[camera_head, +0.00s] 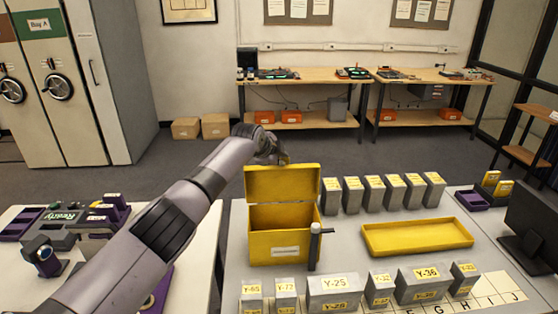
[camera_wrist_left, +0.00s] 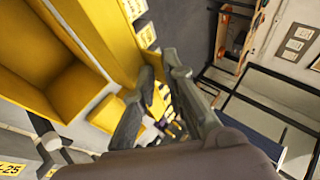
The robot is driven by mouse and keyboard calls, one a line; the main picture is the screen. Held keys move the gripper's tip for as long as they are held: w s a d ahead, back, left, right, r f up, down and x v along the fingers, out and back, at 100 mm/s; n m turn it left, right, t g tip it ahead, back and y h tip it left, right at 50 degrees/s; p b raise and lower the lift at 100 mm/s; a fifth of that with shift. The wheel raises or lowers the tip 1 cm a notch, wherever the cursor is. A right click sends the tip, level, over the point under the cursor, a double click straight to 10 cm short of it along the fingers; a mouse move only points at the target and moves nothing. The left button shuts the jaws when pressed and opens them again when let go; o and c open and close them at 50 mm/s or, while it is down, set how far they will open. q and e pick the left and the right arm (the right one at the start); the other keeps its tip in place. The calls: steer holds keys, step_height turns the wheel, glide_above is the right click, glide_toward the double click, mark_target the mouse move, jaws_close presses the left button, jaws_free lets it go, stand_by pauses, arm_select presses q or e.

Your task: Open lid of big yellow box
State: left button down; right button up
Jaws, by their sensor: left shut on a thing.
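The big yellow box (camera_head: 285,246) stands on the grey table with a white label on its front. Its lid (camera_head: 282,184) is up, standing at the back of the box, and the empty-looking inside shows. My left arm comes in from the left, and my left gripper (camera_head: 274,154) is at the lid's top edge, shut on the lid. The left wrist view shows the gripper's dark fingers (camera_wrist_left: 160,92) beside the yellow lid (camera_wrist_left: 112,38), with the open box (camera_wrist_left: 45,60) at left. The exact contact is hard to see. My right gripper is not in view.
A grey post with a white top (camera_head: 314,243) stands at the box's front right corner. Grey boxes with yellow labels (camera_head: 333,288) line the front, and more stand behind. A shallow yellow tray (camera_head: 417,238) lies at right. A dark monitor (camera_head: 532,225) stands at the right edge.

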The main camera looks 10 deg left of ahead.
arm_select(q)
steer(key=shift+r, duration=0.2)
steer(key=c, duration=2)
jaws_free()
steer(key=shift+o, duration=0.8)
steer(key=shift+f, duration=0.1)
steer(key=shift+s, duration=0.1)
steer(key=v, duration=1.2)
steer(key=shift+c, duration=0.2)
